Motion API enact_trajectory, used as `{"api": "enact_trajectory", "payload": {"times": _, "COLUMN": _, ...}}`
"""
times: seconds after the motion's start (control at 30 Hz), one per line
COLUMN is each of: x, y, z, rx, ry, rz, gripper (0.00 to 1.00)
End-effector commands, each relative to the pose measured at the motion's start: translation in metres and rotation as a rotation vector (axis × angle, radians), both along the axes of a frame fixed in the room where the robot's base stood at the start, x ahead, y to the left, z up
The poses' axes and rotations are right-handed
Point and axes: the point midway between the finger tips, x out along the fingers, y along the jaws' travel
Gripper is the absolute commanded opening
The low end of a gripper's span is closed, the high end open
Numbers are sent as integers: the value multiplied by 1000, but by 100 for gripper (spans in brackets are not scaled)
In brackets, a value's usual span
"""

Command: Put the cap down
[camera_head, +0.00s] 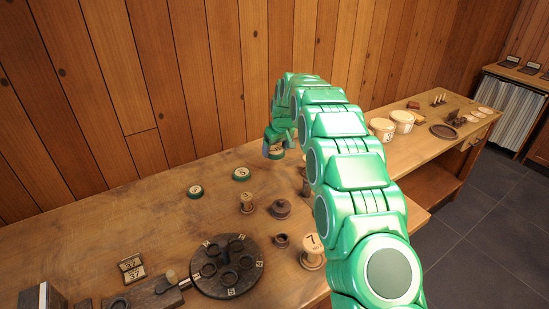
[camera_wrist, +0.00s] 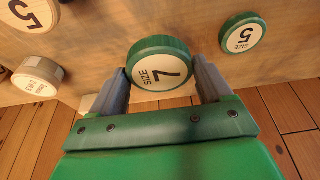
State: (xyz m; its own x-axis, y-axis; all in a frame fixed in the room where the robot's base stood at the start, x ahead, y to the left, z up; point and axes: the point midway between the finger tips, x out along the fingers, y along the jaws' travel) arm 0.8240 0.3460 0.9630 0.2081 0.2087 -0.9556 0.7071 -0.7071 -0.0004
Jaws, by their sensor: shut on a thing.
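My green gripper (camera_wrist: 160,75) is shut on a round green-rimmed cap (camera_wrist: 161,62) with a pale face marked SIZE 7. The grey fingers press on opposite sides of its rim. In the head view my gripper (camera_head: 273,146) points down near the wall side of the workbench, with the cap low between its fingers. I cannot tell whether the cap touches the bench. Two green caps, a nearer one (camera_head: 195,192) and a farther one (camera_head: 241,174), lie left of my gripper in the head view.
A dark round plate (camera_head: 229,282) with several sockets lies in front. Tubs (camera_head: 382,128) stand at the right.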

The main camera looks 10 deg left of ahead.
Motion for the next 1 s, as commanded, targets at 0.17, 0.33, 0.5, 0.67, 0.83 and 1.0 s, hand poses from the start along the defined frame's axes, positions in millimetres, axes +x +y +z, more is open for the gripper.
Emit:
{"api": "enact_trajectory", "payload": {"times": 0.17, "x": 13, "y": 5, "z": -15, "rx": 1, "ry": -2, "rz": 0, "gripper": 45}}
{"api": "enact_trajectory", "payload": {"times": 0.33, "x": 20, "y": 8, "z": -26, "rx": 0, "ry": 0, "rz": 0, "gripper": 45}}
{"api": "enact_trajectory", "payload": {"times": 0.5, "x": 23, "y": 10, "z": -30, "rx": 0, "ry": 0, "rz": 0, "gripper": 45}}
{"api": "enact_trajectory", "payload": {"times": 0.67, "x": 25, "y": 11, "z": -32, "rx": 1, "ry": -1, "rz": 0, "gripper": 45}}
{"api": "enact_trajectory", "payload": {"times": 0.83, "x": 29, "y": 13, "z": -41, "rx": 1, "ry": -1, "rz": 0, "gripper": 45}}
{"api": "enact_trajectory", "payload": {"times": 1.0, "x": 29, "y": 12, "z": -62, "rx": 1, "ry": 0, "rz": -2, "gripper": 45}}
